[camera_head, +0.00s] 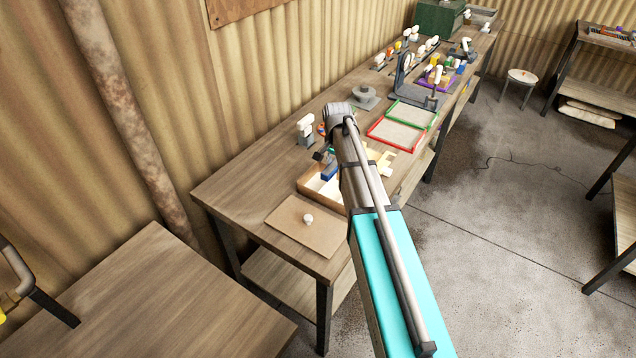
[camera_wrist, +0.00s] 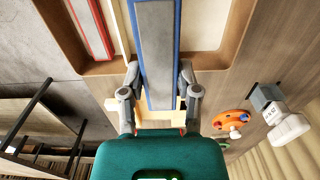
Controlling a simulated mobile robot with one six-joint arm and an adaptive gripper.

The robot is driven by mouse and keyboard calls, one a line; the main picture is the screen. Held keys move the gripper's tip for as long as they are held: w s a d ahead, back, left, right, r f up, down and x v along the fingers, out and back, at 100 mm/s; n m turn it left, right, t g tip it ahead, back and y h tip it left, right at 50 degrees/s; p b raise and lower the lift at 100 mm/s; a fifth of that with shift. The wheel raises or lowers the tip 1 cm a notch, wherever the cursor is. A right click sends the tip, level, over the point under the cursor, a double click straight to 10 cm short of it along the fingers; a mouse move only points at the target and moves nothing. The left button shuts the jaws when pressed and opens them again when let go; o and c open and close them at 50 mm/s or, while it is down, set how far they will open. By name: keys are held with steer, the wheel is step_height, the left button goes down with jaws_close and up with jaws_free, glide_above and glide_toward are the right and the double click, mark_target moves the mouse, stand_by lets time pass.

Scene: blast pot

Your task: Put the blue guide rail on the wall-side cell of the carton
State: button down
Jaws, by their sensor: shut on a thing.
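My gripper (camera_wrist: 160,95) is shut on the blue guide rail (camera_wrist: 158,50), a long bar with blue edges and a grey face. In the wrist view the rail extends over the open carton (camera_wrist: 218,62). I cannot tell whether it touches the carton. A red rail (camera_wrist: 90,28) lies in the carton's left cell, away from the wall. The visible part of the right, wall-side cell (camera_wrist: 205,25) looks empty. In the head view the carton (camera_head: 308,188) stands on the bench, the blue rail (camera_head: 329,172) shows above it, and my arm hides part of it.
A brown board with a white knob (camera_head: 308,219) lies in front of the carton. Red-framed (camera_head: 394,134) and green-framed (camera_head: 412,115) trays lie beyond it. An orange part (camera_wrist: 231,119) and a grey-and-white fixture (camera_wrist: 278,114) stand on the wall side. The corrugated wall borders the bench.

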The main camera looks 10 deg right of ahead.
steer(key=b, duration=0.5)
glide_above(318, 183)
steer(key=f, duration=0.5)
steer(key=shift+s+d+f, duration=0.3)
steer(key=shift+s+d, duration=0.05)
steer(key=shift+w+a+f+b, duration=0.2)
steer(key=shift+f+b, duration=0.2)
steer(key=shift+b, duration=0.05)
steer(key=shift+w+a+f+b, duration=0.15)
steer(key=shift+f+b, duration=0.15)
steer(key=shift+f, duration=0.05)
steer(key=shift+f+b, duration=1.25)
steer(key=shift+f, duration=0.15)
steer(key=c, duration=0.6)
jaws_free()
steer(key=shift+r, duration=0.2)
